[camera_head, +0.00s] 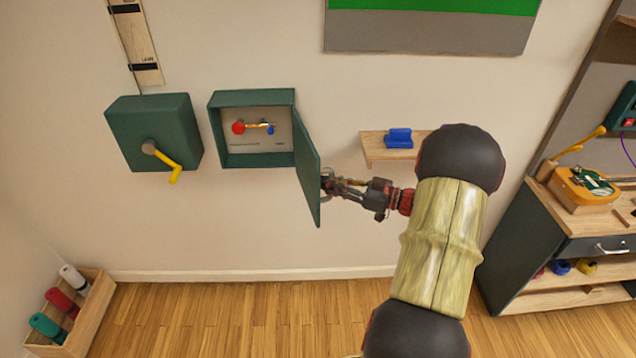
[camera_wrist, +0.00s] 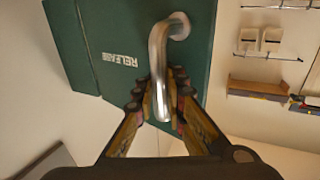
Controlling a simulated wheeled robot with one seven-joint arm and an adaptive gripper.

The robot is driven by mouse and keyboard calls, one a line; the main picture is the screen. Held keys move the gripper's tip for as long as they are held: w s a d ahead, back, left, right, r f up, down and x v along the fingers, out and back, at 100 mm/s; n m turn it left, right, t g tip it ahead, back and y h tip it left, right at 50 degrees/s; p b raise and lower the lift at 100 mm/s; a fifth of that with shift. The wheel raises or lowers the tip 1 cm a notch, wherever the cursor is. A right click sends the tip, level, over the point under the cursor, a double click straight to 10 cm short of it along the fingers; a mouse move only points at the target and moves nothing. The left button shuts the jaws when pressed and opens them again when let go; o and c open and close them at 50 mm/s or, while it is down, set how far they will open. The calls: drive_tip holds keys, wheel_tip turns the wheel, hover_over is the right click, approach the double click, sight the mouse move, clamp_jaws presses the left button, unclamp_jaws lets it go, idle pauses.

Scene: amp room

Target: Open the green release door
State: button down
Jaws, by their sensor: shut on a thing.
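The green release door (camera_head: 307,168) hangs on the right edge of a green wall box (camera_head: 252,96) and stands swung out from it, so the box is open. In the wrist view the door (camera_wrist: 100,50) carries the word RELEASE and a bent metal handle (camera_wrist: 158,60). My gripper (camera_head: 328,184) is at the door's outer side, near its free edge. The wrist view shows my gripper's fingers (camera_wrist: 160,108) closed around the lower part of the handle. Inside the box are a red knob (camera_head: 238,127) and a small blue part (camera_head: 270,129) on a yellow bar.
A green box with a yellow crank (camera_head: 168,160) is on the wall at left. A small wooden shelf (camera_head: 385,150) holds a blue object (camera_head: 398,138) behind my arm. A workbench (camera_head: 560,235) stands at right. A crate of rolls (camera_head: 88,315) is on the floor at left.

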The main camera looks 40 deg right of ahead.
drive_tip(key=shift+s+d+f+n+g+y, duration=0.1)
drive_tip(key=shift+s+d+n+g+y, duration=0.2)
drive_tip(key=shift+d+y, duration=0.3)
drive_tip(key=shift+s+d+f+n+g+y, duration=0.1)
drive_tip(key=shift+s+d+n+g+y, duration=0.2)
drive_tip(key=shift+d, duration=0.4)
drive_tip(key=c, duration=2.1)
unclamp_jaws()
drive_tip(key=shift+s+r, duration=0.1)
drive_tip(key=shift+o, duration=1.3)
drive_tip(key=shift+d+r, duration=0.1)
drive_tip(key=v, duration=1.1)
drive_tip(key=shift+s+d, duration=0.25)
drive_tip(key=shift+d, duration=0.05)
